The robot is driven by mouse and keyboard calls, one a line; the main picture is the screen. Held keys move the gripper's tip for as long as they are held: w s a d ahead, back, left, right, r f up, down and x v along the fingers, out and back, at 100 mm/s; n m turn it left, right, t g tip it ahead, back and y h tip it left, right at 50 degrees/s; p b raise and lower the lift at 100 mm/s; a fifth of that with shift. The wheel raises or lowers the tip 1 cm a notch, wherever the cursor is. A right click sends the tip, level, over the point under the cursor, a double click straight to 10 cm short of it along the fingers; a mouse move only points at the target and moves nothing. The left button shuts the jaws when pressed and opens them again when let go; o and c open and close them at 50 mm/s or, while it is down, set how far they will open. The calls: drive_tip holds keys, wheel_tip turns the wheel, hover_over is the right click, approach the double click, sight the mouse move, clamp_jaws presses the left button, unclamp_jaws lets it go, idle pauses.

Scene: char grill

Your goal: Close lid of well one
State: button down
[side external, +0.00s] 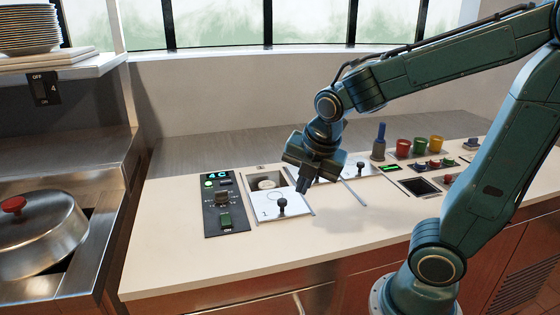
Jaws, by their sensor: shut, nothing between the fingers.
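Well one (250,181) is a rectangular opening in the cream counter, with a pale round item (267,184) inside it. Its lid is a white plate (265,205) marked "1", with a black knob (282,206). The lid lies in front of the opening, so the back part of the well is uncovered. My gripper (303,188) points down over the right edge of well one, behind and right of the knob. Its fingers are shut and empty. I cannot tell whether they touch the lid.
A dark control panel (225,222) reading "4C" is to the left. A second white lid with a black knob (361,169) lies to the right. Coloured cups (403,148), a blue-handled item (380,138) and small controls stand further right. The counter's front strip is clear.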

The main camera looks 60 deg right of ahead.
drive_tip(key=shift+w+d+f+n+g+h, duration=0.15)
drive_tip(key=shift+w+d+f+n, duration=0.25)
drive_tip(key=shift+n, duration=0.8)
drive_tip(key=shift+w+d+f+n+g+h, duration=0.15)
drive_tip(key=shift+w+f+n, duration=0.3)
drive_tip(key=shift+n, duration=0.75)
drive_tip(key=shift+w+d+f+n+h, duration=0.2)
drive_tip(key=shift+w+d+f+n, duration=0.25)
drive_tip(key=shift+n, duration=0.75)
drive_tip(key=shift+f, duration=0.15)
drive_tip(key=shift+x, duration=4.6)
drive_tip(key=shift+w+d+f, duration=0.35)
drive_tip(key=shift+w+d, duration=0.4)
drive_tip(key=shift+d, duration=0.05)
drive_tip(key=shift+w+d, duration=0.6)
drive_tip(key=shift+w, duration=0.05)
hover_over(272, 190)
drive_tip(key=shift+s+a, duration=0.3)
drive_tip(key=shift+w+d+r, duration=0.1)
drive_tip(key=shift+w+d, duration=0.2)
drive_tip(key=shift+d, duration=0.05)
